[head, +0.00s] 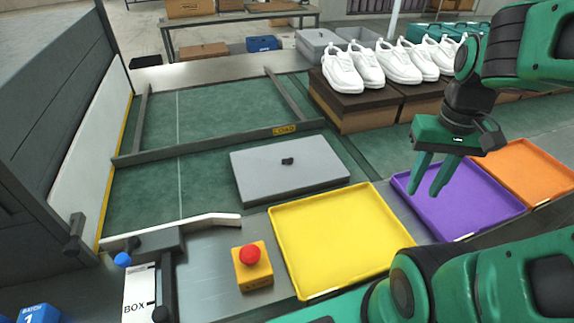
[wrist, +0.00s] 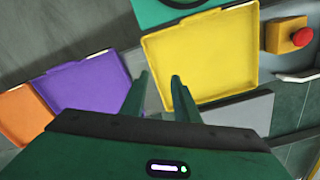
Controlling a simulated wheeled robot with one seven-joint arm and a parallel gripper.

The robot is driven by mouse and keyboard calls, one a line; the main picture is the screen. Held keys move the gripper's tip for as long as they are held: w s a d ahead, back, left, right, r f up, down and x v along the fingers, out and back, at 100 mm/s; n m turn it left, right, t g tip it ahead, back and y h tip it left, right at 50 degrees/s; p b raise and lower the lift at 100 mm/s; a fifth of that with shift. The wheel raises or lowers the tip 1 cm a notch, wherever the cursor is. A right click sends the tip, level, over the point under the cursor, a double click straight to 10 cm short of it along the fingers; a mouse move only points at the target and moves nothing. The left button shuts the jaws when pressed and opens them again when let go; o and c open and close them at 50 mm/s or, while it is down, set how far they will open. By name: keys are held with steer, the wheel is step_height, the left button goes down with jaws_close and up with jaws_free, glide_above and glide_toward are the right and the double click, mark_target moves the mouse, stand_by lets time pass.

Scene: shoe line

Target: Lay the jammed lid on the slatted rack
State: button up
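A flat grey lid (head: 272,182) with a small black knob lies on the green conveyor belt, behind the yellow tray. I take it to be the jammed lid. Its grey edge also shows in the wrist view (wrist: 245,110), partly hidden behind my gripper. My gripper (head: 425,191) hangs above the purple tray, to the right of the lid and apart from it. Its two fingers point down with a gap between them and nothing held; they also show in the wrist view (wrist: 158,77). I cannot make out a slatted rack for certain in either view.
Yellow (head: 335,235), purple (head: 470,205) and orange (head: 530,172) trays line the front. A red-buttoned yellow box (head: 253,275) stands left of the yellow tray. A dark bar (head: 220,146) crosses the belt behind the lid. White shoes (head: 342,72) sit on brown boxes (head: 370,110).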

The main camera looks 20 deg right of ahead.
steer(key=w+a+n, duration=0.1)
steer(key=w+n, duration=0.5)
steer(key=w, duration=0.5)
steer(key=n+y, duration=0.4)
steer(key=n, duration=1.3)
glide_toward(290, 154)
steer(key=s+a, duration=0.2)
steer(key=s, duration=0.1)
steer(key=s+a, duration=0.1)
steer(key=shift+s+f, duration=0.25)
steer(key=shift+f, duration=0.15)
steer(key=shift+w+x, duration=0.15)
steer(key=shift+x, duration=1.2)
steer(key=shift+w+x, duration=0.15)
steer(key=shift+x, duration=1.15)
steer(key=shift+a, duration=0.15)
steer(key=shift+r, duration=0.1)
steer(key=shift+c, duration=0.3)
jaws_close()
